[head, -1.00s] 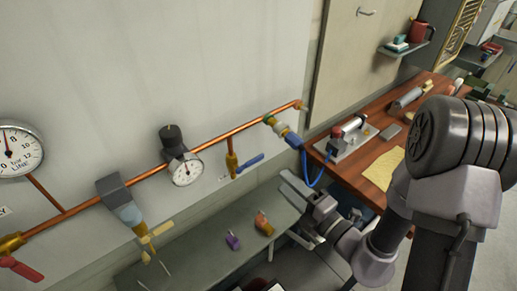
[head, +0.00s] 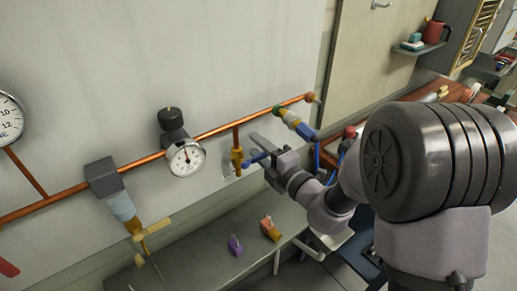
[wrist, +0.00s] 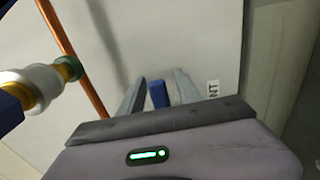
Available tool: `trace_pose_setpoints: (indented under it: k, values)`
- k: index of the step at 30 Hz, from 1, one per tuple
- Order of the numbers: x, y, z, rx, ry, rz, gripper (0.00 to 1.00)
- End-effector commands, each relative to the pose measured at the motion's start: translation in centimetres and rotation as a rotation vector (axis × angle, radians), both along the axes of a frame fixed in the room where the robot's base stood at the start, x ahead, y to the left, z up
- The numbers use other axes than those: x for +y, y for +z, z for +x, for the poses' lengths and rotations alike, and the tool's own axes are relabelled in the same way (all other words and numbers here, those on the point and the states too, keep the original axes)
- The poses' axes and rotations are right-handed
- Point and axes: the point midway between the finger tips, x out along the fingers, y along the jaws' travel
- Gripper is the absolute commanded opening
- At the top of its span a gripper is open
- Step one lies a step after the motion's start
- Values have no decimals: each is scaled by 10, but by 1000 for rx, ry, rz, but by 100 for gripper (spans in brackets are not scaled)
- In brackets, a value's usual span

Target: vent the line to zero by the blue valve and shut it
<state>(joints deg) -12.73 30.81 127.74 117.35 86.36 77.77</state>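The blue valve handle (head: 254,159) sticks out to the right from a brass valve (head: 237,161) on a short copper branch below the main pipe. It lies crosswise to that branch. My gripper (head: 259,152) is at the handle's outer end, with its fingers apart. In the wrist view my gripper (wrist: 157,85) is open and the blue handle (wrist: 158,95) shows between the two fingers, with gaps on both sides. The small gauge (head: 186,158) has its needle pointing about upward; its numbers are too small to read. The line gauge (head: 8,120) is cut off at the left edge.
A grey regulator block (head: 103,177) and a red handle (head: 8,268) are to the left. A label (wrist: 213,89) is beside my fingers.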

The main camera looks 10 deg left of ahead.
Motion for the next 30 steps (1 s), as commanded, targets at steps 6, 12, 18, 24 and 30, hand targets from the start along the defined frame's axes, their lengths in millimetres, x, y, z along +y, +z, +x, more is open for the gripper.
trace_pose_setpoints:
  k: [6,12,18,24,30]
  values:
    - [0,0,0,0,0,0,16]
    - [0,0,0,-1,0,-1,0]
    - [0,0,0,-1,0,-1,0]
    - [-1,0,0,-1,0,-1,0]
    - [-1,0,0,-1,0,-1,0]
